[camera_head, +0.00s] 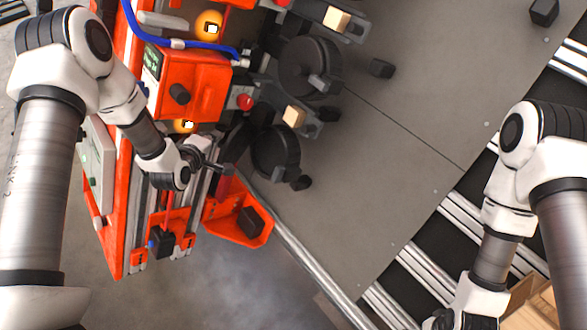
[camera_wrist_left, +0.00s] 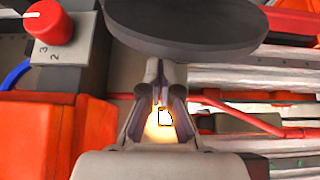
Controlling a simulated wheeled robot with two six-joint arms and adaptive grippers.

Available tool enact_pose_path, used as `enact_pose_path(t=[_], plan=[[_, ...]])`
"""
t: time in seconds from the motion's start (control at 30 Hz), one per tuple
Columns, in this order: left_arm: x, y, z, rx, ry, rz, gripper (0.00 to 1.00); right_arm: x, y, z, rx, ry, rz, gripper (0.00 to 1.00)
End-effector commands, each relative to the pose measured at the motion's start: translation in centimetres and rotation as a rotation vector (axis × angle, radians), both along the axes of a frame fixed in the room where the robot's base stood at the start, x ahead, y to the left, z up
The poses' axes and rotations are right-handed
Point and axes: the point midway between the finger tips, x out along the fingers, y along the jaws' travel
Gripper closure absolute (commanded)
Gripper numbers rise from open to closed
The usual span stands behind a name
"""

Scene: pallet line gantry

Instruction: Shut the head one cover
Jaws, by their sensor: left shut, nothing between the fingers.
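Orange machine heads stand along the gantry in the head view. A dark round disc-shaped part (camera_head: 276,152) is beside my left gripper, and a similar disc (camera_head: 310,68) is farther up; I cannot tell which part is the head one cover. My left gripper (camera_head: 226,169) is shut and empty, just left of the lower disc. In the left wrist view, the closed fingers (camera_wrist_left: 160,92) point at the underside of a dark disc (camera_wrist_left: 185,22); contact cannot be told. My right gripper (camera_head: 442,319) is partly cut off at the bottom edge, its fingers unclear.
A blue cable (camera_head: 190,44) crosses the machine. The grey plate (camera_head: 400,120) is mostly clear. Slatted rails (camera_head: 430,265) lie at right.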

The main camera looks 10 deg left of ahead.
Motion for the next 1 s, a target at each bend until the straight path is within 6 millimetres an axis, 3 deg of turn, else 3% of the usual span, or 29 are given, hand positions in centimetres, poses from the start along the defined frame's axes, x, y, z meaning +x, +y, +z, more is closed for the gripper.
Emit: enact_pose_path(t=[0.7,1.0], plan=[[-1.8,-3.1,-0.4,-0.001,0.002,-0.001,1.00,0.0,0.0,-1.0,0.000,0.000,0.000,0.14],[-2.1,-3.5,-0.3,0.000,0.000,0.000,1.00,0.0,0.0,-1.1,0.000,0.000,0.000,0.14]])
